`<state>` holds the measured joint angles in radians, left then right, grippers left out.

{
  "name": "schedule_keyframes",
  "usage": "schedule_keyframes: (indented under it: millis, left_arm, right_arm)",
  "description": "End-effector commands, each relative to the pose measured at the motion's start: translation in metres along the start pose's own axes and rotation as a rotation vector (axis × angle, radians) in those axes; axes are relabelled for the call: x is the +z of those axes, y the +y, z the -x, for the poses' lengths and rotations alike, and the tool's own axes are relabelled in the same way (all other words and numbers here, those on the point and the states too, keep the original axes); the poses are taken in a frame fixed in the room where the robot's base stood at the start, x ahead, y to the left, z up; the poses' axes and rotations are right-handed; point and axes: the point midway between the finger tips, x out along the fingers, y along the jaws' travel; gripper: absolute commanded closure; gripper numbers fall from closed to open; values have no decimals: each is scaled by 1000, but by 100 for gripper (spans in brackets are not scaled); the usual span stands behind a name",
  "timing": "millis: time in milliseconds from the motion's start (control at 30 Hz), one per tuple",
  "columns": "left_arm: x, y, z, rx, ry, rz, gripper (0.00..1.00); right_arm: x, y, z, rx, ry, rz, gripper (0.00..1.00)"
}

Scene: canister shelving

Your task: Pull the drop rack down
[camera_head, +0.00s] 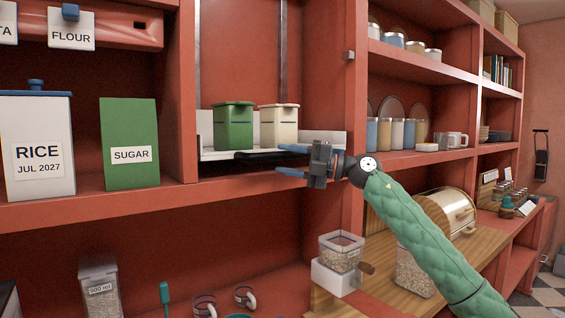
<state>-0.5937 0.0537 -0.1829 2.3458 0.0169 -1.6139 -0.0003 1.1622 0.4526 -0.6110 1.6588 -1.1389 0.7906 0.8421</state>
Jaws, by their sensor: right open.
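The drop rack (213,155) is a white tray with a low back wall, in the middle bay just above the red shelf board. A dark bar (258,158) runs along its front. A green lidded canister (233,128) and a cream lidded canister (279,128) stand upright on it. My right gripper (281,160) comes in from the right with blue fingers apart, one above the other, at the bar's right end. I cannot tell whether they touch the bar. The rack's right end is partly hidden behind the gripper. My left gripper is not in view.
Two vertical metal rails (284,45) run up the bay above the rack. A red upright (350,95) stands right of it. A rice box (38,145) and sugar box (130,143) stand left. A grain dispenser (340,262) and bread bin (447,212) sit on the counter below.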

Motion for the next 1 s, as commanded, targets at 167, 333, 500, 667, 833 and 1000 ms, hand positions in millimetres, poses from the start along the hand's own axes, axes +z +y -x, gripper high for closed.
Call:
schedule_keyframes:
  millis: [167, 333, 500, 667, 833, 1000]
  left_arm:
    - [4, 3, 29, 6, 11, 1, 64]
    - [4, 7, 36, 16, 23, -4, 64]
    - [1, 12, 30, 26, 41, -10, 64]
    - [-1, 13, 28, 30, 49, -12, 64]
    - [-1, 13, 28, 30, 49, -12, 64]
    - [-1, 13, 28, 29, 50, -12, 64]
  right_arm:
    - [0, -4, 25, -1, -2, 0, 56]
    - [0, -4, 46, -2, -1, -2, 56]
    - [0, -4, 59, -3, 0, -2, 56]
    - [0, -3, 62, -2, 1, -2, 56]
    - [0, -2, 62, -2, 1, -2, 56]
    - [0, -2, 62, -2, 0, -1, 56]
